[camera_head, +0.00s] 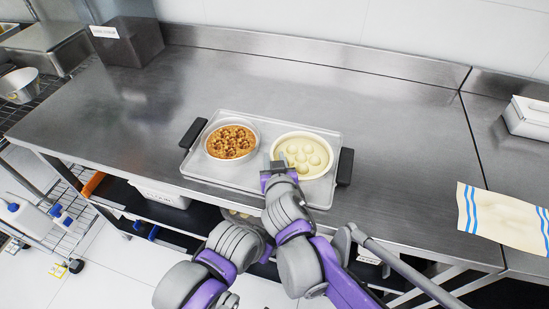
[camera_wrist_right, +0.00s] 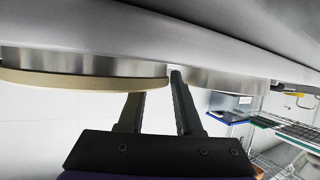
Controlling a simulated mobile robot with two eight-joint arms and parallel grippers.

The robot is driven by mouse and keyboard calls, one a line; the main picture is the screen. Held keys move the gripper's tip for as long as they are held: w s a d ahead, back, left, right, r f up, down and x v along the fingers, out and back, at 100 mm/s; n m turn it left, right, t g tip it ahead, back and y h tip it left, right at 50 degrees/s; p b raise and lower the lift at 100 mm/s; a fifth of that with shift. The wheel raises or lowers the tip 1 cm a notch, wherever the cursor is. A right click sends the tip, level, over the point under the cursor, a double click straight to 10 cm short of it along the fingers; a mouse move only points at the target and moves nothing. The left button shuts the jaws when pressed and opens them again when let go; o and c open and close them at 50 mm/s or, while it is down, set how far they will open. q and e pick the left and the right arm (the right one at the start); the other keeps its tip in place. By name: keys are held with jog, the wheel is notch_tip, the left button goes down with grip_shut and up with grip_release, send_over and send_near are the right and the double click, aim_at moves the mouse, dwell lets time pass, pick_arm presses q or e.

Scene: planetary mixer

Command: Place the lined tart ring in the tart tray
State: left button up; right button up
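The lined tart ring (camera_head: 304,172), pale dough with several round cream lumps inside, is over the right half of the metal tart tray (camera_head: 255,118). I cannot tell whether it rests fully on the tray. My right gripper (camera_head: 278,164) is at its left front edge. In the right wrist view my right gripper (camera_wrist_right: 158,90) has its fingers apart. The ring's cream rim (camera_wrist_right: 70,82) passes between them, with the left fingertip hidden behind it. A second tart ring with brown nutty filling (camera_head: 231,142) sits on the tray's left half. My left gripper is not in view.
The tray has dark handles at its left (camera_head: 193,132) and right (camera_head: 345,167). A striped cloth (camera_head: 500,215) lies at the right. A dark bin (camera_head: 128,42) stands at the back left. The steel counter (camera_head: 400,130) is clear around the tray.

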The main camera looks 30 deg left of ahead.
jog(key=shift+r, duration=0.15)
jog(key=p+v, duration=0.2)
jog(key=v, duration=1)
jog(key=shift+s, duration=0.1)
